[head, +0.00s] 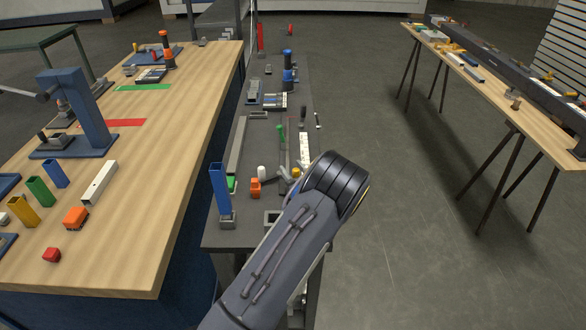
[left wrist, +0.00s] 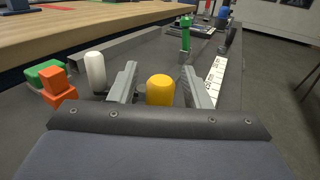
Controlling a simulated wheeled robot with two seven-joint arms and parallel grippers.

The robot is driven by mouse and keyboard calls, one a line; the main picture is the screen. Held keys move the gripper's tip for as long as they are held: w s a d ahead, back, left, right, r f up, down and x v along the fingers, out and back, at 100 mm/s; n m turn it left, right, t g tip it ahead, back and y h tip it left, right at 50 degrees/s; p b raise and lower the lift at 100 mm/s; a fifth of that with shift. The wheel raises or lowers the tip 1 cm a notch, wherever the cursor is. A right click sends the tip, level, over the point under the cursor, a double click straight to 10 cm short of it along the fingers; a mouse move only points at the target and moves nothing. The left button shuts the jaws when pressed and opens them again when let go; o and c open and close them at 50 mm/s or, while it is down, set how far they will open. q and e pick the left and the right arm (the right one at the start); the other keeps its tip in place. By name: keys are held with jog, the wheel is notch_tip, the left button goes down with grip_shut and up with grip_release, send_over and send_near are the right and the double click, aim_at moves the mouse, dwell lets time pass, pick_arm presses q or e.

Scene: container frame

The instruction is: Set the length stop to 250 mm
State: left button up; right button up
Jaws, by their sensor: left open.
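A yellow knob (left wrist: 160,90) stands between the two grey fingers of my left gripper (left wrist: 159,72) in the left wrist view. The fingers are apart, with a gap visible on each side of the knob. The knob also shows small in the head view (head: 296,173), close to my left gripper (head: 292,171). A white scale strip with dark marks (left wrist: 215,77) lies beyond the right finger; its numbers are too small to read. A green-topped post (left wrist: 186,35) stands farther along the bench. The knob's base is hidden. My right gripper is not in view.
An orange block (left wrist: 60,88), a green piece (left wrist: 45,70) and a white cylinder (left wrist: 95,71) stand left of the gripper. In the head view, a blue upright (head: 220,188) stands at the narrow grey bench's near left. A wooden table (head: 150,200) flanks it; open floor lies right.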

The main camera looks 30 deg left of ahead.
pick_arm(q)
jog(key=shift+c, duration=0.2)
grip_shut()
